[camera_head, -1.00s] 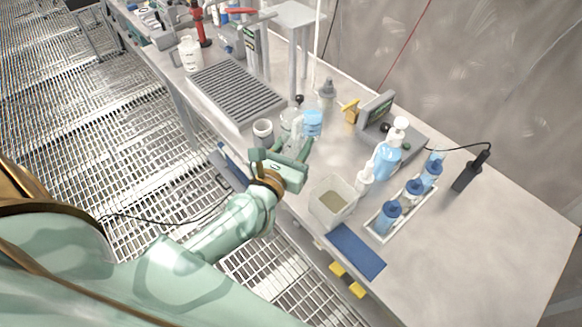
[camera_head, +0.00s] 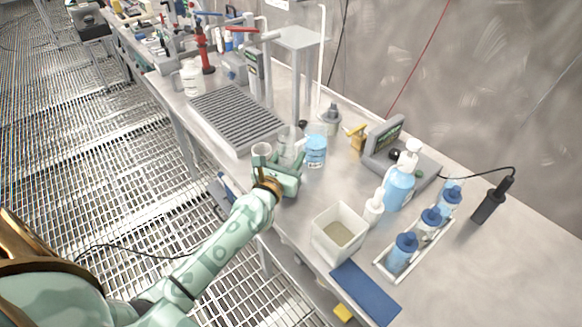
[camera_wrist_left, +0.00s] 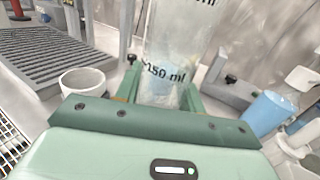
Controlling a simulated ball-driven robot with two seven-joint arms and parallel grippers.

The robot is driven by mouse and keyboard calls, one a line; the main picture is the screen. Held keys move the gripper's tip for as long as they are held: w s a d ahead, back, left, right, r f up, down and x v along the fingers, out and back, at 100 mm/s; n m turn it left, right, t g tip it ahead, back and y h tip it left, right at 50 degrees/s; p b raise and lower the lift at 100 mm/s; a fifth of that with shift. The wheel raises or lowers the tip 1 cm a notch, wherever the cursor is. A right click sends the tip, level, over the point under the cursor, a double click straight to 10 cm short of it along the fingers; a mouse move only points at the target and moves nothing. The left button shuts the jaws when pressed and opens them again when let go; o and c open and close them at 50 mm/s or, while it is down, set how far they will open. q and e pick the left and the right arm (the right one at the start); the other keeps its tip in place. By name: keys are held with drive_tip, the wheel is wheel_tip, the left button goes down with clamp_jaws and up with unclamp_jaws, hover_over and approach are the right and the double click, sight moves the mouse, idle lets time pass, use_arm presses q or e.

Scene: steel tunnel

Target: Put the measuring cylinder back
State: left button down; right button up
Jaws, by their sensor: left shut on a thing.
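The measuring cylinder (camera_head: 286,143) is clear and stands in the jaws of my left gripper (camera_head: 290,164), over the front part of the bench. In the left wrist view the cylinder (camera_wrist_left: 178,45) shows a "150 ml" mark and rises between the fingers of my left gripper (camera_wrist_left: 160,95), which is shut on it. Its base is hidden behind the gripper body, so I cannot tell whether it touches the bench. My right gripper is in neither view.
A small white cup (camera_head: 261,152) is close left of the gripper; a beaker of blue liquid (camera_head: 315,150) is close right. A grey ribbed rack (camera_head: 235,115) lies behind left. A square container (camera_head: 338,234), a bottle tray (camera_head: 381,266) and a blue mat (camera_head: 365,291) are at front right.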

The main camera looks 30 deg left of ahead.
use_arm(q)
wheel_tip(320, 180, down, 2)
drive_tip(key=shift+f+b, duration=0.2)
drive_tip(key=shift+b, duration=0.15)
drive_tip(key=shift+r, duration=0.3)
drive_tip(key=shift+f, duration=0.15)
drive_tip(key=c, duration=0.9)
unclamp_jaws()
drive_tip(key=shift+o, duration=0.2)
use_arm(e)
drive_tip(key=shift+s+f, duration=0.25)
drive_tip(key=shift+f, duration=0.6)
use_arm(q)
drive_tip(key=shift+r+p, duration=0.3)
drive_tip(key=s+d+b, duration=0.1)
drive_tip(key=s, duration=1.1)
drive_tip(key=shift+d+f, duration=0.2)
drive_tip(key=shift+d, duration=0.05)
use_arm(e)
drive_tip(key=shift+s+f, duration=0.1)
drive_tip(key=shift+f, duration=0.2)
